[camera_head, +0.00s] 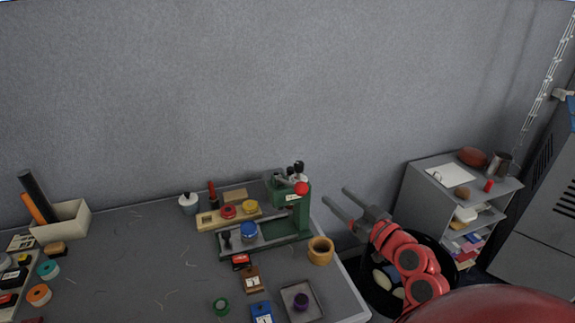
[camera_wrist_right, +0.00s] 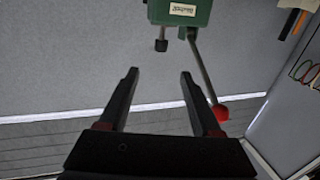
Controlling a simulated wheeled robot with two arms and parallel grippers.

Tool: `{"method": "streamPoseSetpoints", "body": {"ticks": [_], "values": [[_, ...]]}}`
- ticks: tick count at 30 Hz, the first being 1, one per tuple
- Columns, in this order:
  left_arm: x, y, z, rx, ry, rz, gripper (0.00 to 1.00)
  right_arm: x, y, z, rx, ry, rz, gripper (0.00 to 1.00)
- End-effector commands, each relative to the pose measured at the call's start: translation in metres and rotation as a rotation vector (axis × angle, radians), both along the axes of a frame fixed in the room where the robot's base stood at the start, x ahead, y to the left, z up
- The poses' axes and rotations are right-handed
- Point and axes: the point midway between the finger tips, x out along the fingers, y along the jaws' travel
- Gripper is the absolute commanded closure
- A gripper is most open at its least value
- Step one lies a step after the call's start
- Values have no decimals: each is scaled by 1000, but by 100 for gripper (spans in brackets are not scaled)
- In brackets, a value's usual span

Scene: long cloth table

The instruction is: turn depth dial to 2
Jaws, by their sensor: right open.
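A green bench press (camera_head: 304,222) with a grey base stands near the table's right edge in the head view. It has black parts on top (camera_head: 298,167), a white label and a lever with a red ball (camera_head: 301,188). I cannot tell which part is the depth dial, and no number on it is readable. In the right wrist view the green press head (camera_wrist_right: 181,10) is at the top, with the red lever ball (camera_wrist_right: 220,112) beside the right finger. My right gripper (camera_head: 335,195) is open and empty, right of the press and apart from it. My left gripper is out of view.
A blue-topped part (camera_head: 248,230) sits at the press. A wooden block with red and yellow pieces (camera_head: 230,216) lies behind it. A wooden pot (camera_head: 320,250) and a grey tray (camera_head: 318,304) stand in front. A grey shelf (camera_head: 410,190) is at right; the table's left middle is mostly clear.

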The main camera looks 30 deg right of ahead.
Motion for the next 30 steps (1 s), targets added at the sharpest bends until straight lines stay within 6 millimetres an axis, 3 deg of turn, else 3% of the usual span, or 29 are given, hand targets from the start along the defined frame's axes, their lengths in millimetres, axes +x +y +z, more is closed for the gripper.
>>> {"method": "streamPoseSetpoints", "body": {"ticks": [5, 21, 30], "values": [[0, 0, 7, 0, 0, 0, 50, 14, 4, 2, -9, 8, 15, 34], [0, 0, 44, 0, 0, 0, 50, 136, 6, 3, -4, 7, 10, 34], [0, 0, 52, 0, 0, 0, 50, 169, 6, 1, -6, 4, 5, 34]]}}
